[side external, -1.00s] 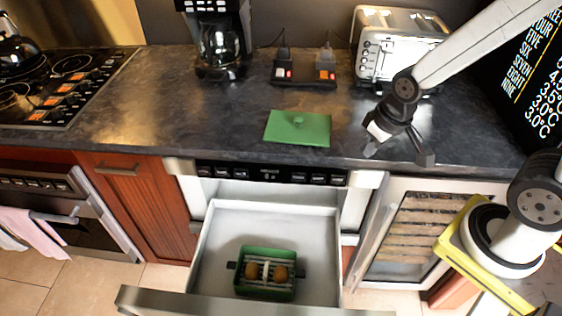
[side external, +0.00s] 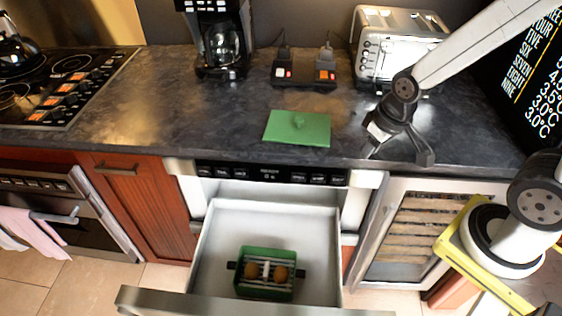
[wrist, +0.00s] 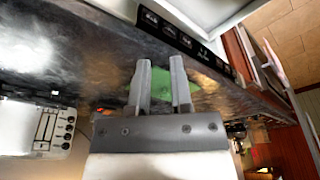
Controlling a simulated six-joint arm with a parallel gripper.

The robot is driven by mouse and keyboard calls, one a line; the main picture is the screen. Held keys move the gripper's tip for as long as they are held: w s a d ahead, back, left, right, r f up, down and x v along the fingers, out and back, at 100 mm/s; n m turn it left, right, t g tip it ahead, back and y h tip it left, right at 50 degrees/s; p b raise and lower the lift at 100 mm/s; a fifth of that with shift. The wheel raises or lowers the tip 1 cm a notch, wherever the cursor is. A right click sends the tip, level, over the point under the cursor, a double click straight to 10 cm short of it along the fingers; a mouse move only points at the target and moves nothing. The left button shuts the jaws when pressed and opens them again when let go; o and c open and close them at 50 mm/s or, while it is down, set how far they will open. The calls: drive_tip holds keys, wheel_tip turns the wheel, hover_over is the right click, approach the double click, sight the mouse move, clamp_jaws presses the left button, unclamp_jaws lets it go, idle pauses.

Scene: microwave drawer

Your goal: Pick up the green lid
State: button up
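The green lid (side external: 297,127) is a flat rectangle with a small round knob on top. It lies flat on the dark countertop (side external: 180,120), close to the front edge above the open drawer. My gripper (side external: 399,156) is to the right of the lid and apart from it, above the counter near its front edge. In the wrist view the two fingers (wrist: 160,88) are spread with nothing between them held, and the lid (wrist: 178,82) shows beyond them, partly hidden by the fingers.
The open drawer (side external: 222,235) below holds a green container (side external: 264,290) with round brown items and a rack. A toaster (side external: 398,45) stands behind my gripper, a coffee maker (side external: 217,40) at the back, and a power strip (side external: 304,70) between them. The counter left of the lid is clear.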

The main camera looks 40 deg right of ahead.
drive_tip(key=o, duration=0.6)
drive_tip(key=shift+w, duration=0.1)
drive_tip(key=r+n+g, duration=0.1)
drive_tip(key=n+g, duration=0.1)
drive_tip(key=n, duration=0.6)
hover_over(298, 118)
drive_tip(key=s, duration=0.1)
drive_tip(key=shift+r, duration=0.1)
drive_tip(key=shift+w+d+g, duration=0.1)
drive_tip(key=shift+w+g, duration=0.2)
drive_tip(key=shift+w, duration=0.3)
drive_tip(key=shift+f, duration=1.35)
